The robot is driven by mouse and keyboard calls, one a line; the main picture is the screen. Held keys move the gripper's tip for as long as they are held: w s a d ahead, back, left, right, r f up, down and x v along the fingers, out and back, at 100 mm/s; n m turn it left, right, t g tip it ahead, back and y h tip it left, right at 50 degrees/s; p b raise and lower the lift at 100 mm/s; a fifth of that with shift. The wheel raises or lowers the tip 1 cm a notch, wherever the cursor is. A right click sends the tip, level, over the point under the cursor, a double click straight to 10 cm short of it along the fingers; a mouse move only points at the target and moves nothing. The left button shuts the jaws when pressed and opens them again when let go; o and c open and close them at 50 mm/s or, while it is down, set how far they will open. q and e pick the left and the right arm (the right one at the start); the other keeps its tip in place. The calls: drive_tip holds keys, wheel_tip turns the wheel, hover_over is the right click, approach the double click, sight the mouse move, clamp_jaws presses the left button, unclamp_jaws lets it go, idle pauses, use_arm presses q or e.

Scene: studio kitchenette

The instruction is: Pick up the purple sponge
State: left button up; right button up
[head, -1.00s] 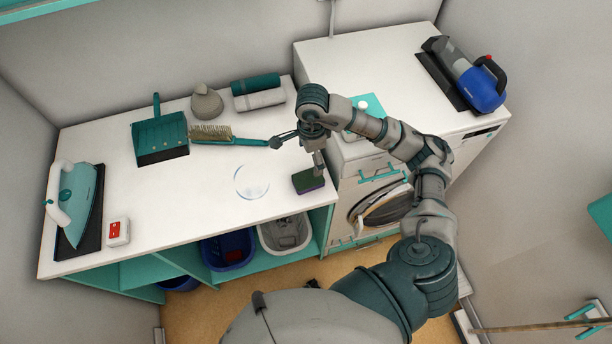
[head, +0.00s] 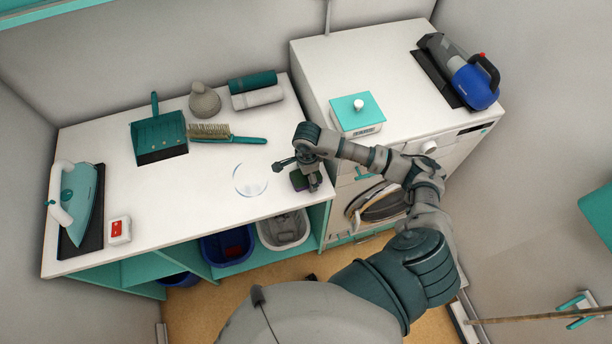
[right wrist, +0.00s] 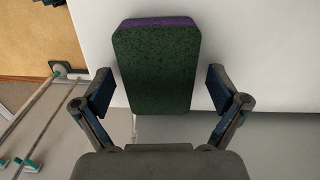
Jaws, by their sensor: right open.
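The purple sponge (head: 299,181) lies near the front right edge of the white counter, mostly hidden by my gripper in the head view. In the right wrist view the sponge (right wrist: 155,68) shows its dark green face, with a purple strip along its far edge. My right gripper (head: 300,174) is over the sponge in the head view. In the right wrist view my right gripper (right wrist: 160,90) is open, with one finger on each side of the sponge's near part and gaps between. My left gripper is not in view.
A clear round dish (head: 250,180) is just left of the sponge. A brush (head: 226,135) and a dustpan (head: 160,137) lie farther back. A teal-topped scale-like box (head: 357,113) stands on the right unit. An iron (head: 76,204) is at the far left.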

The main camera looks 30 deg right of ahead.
drive_tip(key=c, duration=0.8)
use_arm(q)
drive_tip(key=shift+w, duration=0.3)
use_arm(e)
drive_tip(key=shift+r, duration=0.1)
drive_tip(key=shift+r, duration=0.5)
wheel_tip(320, 180, up, 2)
drive_tip(key=shift+r+b, duration=0.1)
drive_tip(key=shift+b, duration=0.4)
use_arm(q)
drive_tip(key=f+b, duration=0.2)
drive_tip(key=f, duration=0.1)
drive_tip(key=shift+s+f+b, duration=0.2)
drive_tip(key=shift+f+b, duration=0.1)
use_arm(e)
drive_tip(key=s+a+r, duration=0.1)
drive_tip(key=s+a, duration=0.3)
drive_tip(key=s, duration=0.3)
drive_tip(key=s+a, duration=0.4)
drive_tip(key=s, duration=0.3)
drive_tip(key=shift+r, duration=0.35)
